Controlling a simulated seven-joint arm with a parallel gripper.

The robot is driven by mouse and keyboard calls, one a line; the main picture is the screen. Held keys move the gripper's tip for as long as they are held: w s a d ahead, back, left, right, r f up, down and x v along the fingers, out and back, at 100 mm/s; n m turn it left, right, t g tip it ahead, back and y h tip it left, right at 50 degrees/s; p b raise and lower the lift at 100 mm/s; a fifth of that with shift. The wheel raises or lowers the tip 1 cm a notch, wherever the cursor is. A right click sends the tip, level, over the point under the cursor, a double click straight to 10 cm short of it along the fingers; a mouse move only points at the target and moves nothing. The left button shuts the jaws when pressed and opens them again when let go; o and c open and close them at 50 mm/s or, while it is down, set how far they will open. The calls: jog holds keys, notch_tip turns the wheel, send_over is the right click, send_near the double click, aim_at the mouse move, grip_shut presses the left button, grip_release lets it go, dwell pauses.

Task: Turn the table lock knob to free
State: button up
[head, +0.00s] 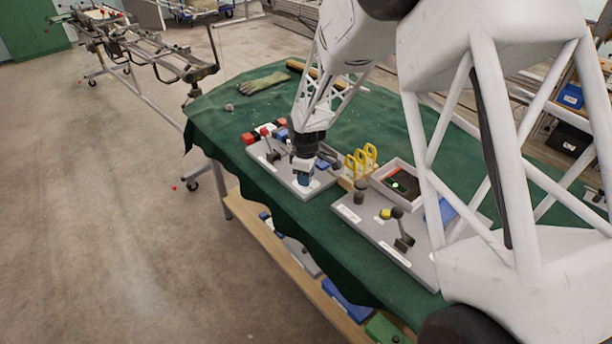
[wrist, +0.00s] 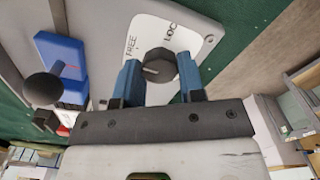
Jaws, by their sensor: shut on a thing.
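The table lock knob (wrist: 160,66) is a dark, faceted knob on a white label plate (wrist: 190,38) marked FREE and LOCK. My gripper (wrist: 160,78) has its two blue fingers on either side of the knob and is shut on it. Which word the knob points to is not clear. In the head view my gripper (head: 304,178) is low over the front of a grey board (head: 270,152) on the green-covered table, and it hides the knob there.
A black ball-ended lever (wrist: 42,88) and blue blocks (wrist: 62,55) are close beside the gripper. To the right in the head view are yellow loops (head: 361,160), a white tray (head: 397,165) and a second grey board (head: 365,228) with levers. A glove (head: 263,82) lies at the back.

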jog(key=shift+n, duration=0.4)
jog(key=o, duration=0.9)
jog(key=shift+r, duration=0.15)
jog(key=shift+r, duration=3.8)
